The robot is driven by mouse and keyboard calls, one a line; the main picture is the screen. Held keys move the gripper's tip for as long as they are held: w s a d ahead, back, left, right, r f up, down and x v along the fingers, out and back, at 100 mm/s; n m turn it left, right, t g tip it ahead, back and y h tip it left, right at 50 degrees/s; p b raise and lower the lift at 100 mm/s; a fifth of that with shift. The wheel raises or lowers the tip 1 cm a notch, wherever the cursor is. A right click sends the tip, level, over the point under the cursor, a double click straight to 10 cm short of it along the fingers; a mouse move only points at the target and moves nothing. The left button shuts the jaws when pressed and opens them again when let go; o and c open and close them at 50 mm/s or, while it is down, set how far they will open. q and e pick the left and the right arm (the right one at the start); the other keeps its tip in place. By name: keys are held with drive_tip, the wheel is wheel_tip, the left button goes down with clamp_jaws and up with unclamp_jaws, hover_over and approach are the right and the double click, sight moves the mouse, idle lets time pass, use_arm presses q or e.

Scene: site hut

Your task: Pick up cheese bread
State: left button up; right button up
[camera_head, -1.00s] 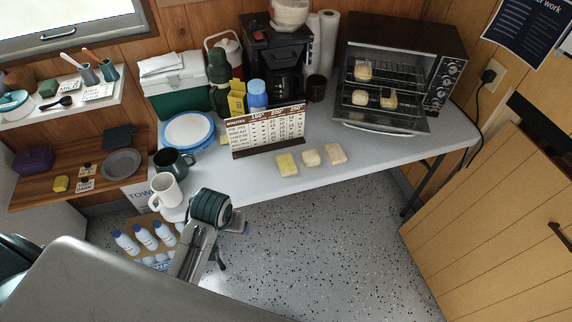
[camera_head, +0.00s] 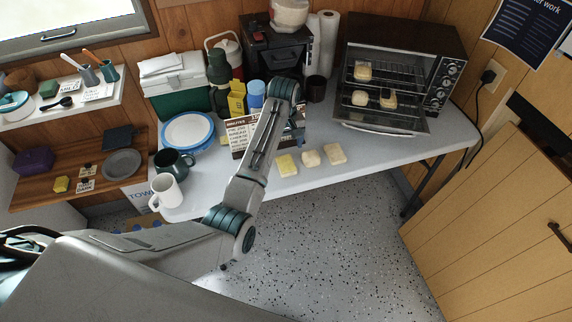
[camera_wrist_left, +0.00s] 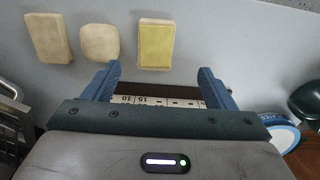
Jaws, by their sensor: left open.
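Three bread pieces lie in a row on the grey table, in front of the oven-times sign. The yellow, squarish one, which looks like the cheese bread (camera_head: 286,165), is at the left; it also shows in the left wrist view (camera_wrist_left: 155,45). Beside it are a pale rounded piece (camera_head: 311,158) and a tan rectangular piece (camera_head: 335,153). My left gripper (camera_wrist_left: 159,69) is open and empty, its blue fingers apart, with the yellow piece just beyond the fingertips in the wrist view. My right gripper is not in view.
The times sign (camera_head: 240,136) stands partly behind my left arm. An open toaster oven (camera_head: 405,45) holds three bread pieces at the right. A white mug (camera_head: 167,192), a dark mug (camera_head: 174,163) and blue-rimmed plates (camera_head: 188,131) are at the left. The table right of the breads is clear.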

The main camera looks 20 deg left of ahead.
sight(286, 163)
use_arm(q)
wheel_tip(286, 163, down, 4)
drive_tip(key=shift+r, duration=0.1)
drive_tip(key=shift+w+f+p, duration=0.1)
drive_tip(key=shift+f+p, duration=0.25)
drive_tip(key=shift+p, duration=0.05)
drive_tip(key=shift+w+d+f+p, duration=0.15)
drive_tip(key=shift+f+p, duration=0.1)
drive_tip(key=shift+f, duration=0.9)
drive_tip(key=shift+w+f+p, duration=0.15)
drive_tip(key=shift+f+p, duration=0.05)
drive_tip(key=shift+f, duration=0.9)
drive_tip(key=c, duration=1.1)
drive_tip(key=shift+o, duration=0.2)
